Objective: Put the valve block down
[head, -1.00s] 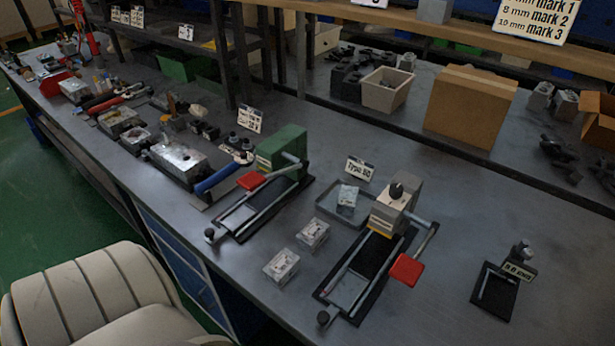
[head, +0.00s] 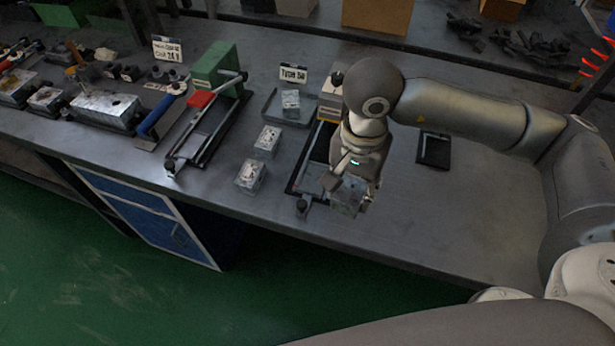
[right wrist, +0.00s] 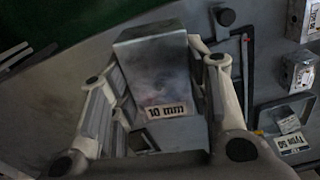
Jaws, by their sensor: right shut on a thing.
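My right gripper (head: 345,182) is shut on a grey metal valve block (head: 349,195). In the right wrist view the block (right wrist: 153,70) sits between the fingers with a "10 mm" label facing the camera. In the head view it is by the front end of the black clamp fixture (head: 303,187), near the bench's front edge; whether it touches anything I cannot tell. Two more valve blocks stand on the bench to the left, one farther back (head: 267,140) and one nearer (head: 250,175). Another block (head: 290,101) is in a shallow grey tray (head: 270,108) by the "Type 50" sign. My left gripper is not in view.
A green clamp fixture (head: 214,68) with a red handle stands to the left. A small black plate (head: 433,150) lies on the right of the bench (head: 470,215). The bench around that plate is mostly free. My right arm spans the right side.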

